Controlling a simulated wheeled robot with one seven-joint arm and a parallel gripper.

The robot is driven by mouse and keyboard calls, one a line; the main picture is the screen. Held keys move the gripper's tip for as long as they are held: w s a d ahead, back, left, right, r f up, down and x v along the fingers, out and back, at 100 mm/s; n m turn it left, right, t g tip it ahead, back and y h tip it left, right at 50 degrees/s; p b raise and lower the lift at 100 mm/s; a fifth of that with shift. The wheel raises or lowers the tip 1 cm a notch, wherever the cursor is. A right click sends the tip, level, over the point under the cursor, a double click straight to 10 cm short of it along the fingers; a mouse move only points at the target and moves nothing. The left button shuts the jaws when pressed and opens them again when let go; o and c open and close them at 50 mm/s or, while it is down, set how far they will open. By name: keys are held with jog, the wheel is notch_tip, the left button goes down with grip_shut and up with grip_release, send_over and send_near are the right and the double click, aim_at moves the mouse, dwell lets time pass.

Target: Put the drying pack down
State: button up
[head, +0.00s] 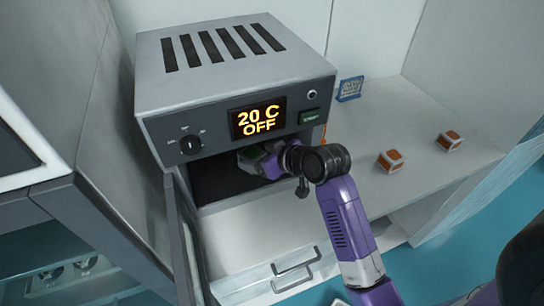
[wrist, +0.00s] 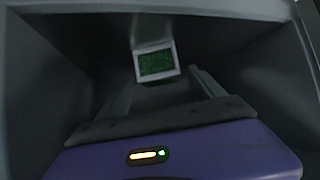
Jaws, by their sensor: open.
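The drying pack (wrist: 155,62), a small pale-framed block with a dark green patterned face, is inside the oven chamber in the wrist view. My gripper (wrist: 163,84) is open, with its two fingers reaching toward the pack from the near side, one to each side of it. I cannot tell whether a finger touches the pack. In the head view my gripper (head: 262,161) reaches into the opening of the grey oven (head: 235,78), under its front panel. The chamber's depth is mostly hidden there.
The oven display (head: 258,121) reads 20 C OFF. Its door (head: 181,235) stands open at the left of the opening. The dark chamber walls surround my gripper closely.

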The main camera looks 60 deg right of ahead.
jog(key=v, duration=0.8)
jog(key=shift+t, duration=0.6)
jog(key=s+a+f, duration=0.2)
jog(key=s+a, duration=0.1)
jog(key=s+a+f, duration=0.2)
jog(key=s+a, duration=0.1)
jog(key=a, duration=0.1)
jog(key=s+a+f, duration=0.2)
jog(key=s+a, duration=0.1)
jog(key=a, duration=0.1)
jog(key=shift+a+f, duration=0.15)
jog(key=s+a+r+n+t+y, duration=0.1)
jog(key=s+a+r, duration=0.1)
jog(key=s+a, duration=0.2)
jog(key=s+a+r+n+t+y, duration=0.1)
jog(key=s+a+r, duration=0.2)
jog(key=s, duration=0.6)
jog(key=a, duration=0.2)
jog(key=shift+s+a+r+t, duration=0.25)
jog(key=shift+a+r+t, duration=0.05)
jog(key=shift+a+r, duration=0.05)
